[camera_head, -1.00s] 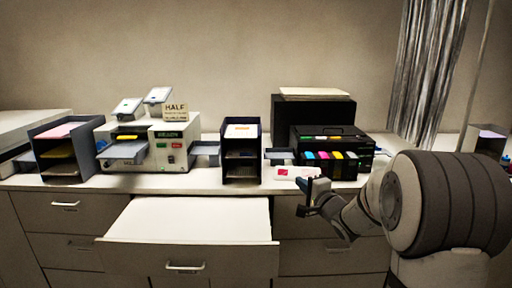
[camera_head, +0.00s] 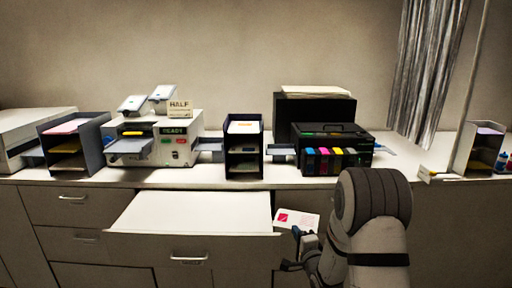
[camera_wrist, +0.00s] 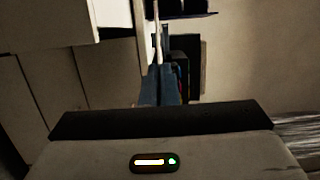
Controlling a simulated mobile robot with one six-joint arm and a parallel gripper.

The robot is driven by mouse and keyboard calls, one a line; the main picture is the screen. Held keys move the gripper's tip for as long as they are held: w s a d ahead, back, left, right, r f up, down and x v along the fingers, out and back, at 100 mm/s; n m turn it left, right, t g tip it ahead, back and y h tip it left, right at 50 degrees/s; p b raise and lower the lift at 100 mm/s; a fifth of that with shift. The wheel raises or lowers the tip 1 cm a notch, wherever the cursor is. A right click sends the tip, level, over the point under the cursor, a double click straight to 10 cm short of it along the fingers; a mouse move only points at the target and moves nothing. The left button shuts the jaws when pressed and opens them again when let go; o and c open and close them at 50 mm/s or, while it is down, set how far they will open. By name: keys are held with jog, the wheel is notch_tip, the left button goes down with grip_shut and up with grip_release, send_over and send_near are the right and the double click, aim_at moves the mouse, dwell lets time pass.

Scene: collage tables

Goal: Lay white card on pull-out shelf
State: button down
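The white card (camera_head: 296,220) with a pink-red patch is held up in the air at the right end of the pull-out shelf, in the head view. My gripper (camera_head: 299,240) is at the card's lower edge and appears shut on it. In the wrist view the two blue fingers (camera_wrist: 160,84) are close together, with the thin pale edge of the card (camera_wrist: 157,35) rising from between them. The pull-out shelf (camera_head: 190,212) is a bare white surface extended from the counter front, to the left of the card.
The counter holds a label machine (camera_head: 160,140) reading READY, dark paper trays (camera_head: 243,146), and a black printer (camera_head: 330,150) with coloured cartridges. Dark organizers stand at both ends. Drawers (camera_head: 75,212) with handles lie below the counter edge.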

jog(key=s+d+f+m+h, duration=0.1)
jog(key=s+f+m+h, duration=0.3)
jog(key=f, duration=0.9)
jog(key=s+r+n, duration=0.1)
jog(key=s+r, duration=0.1)
jog(key=s, duration=0.4)
jog(key=shift+s+d+t, duration=0.3)
jog(key=shift+s, duration=0.05)
jog(key=shift+r, duration=0.1)
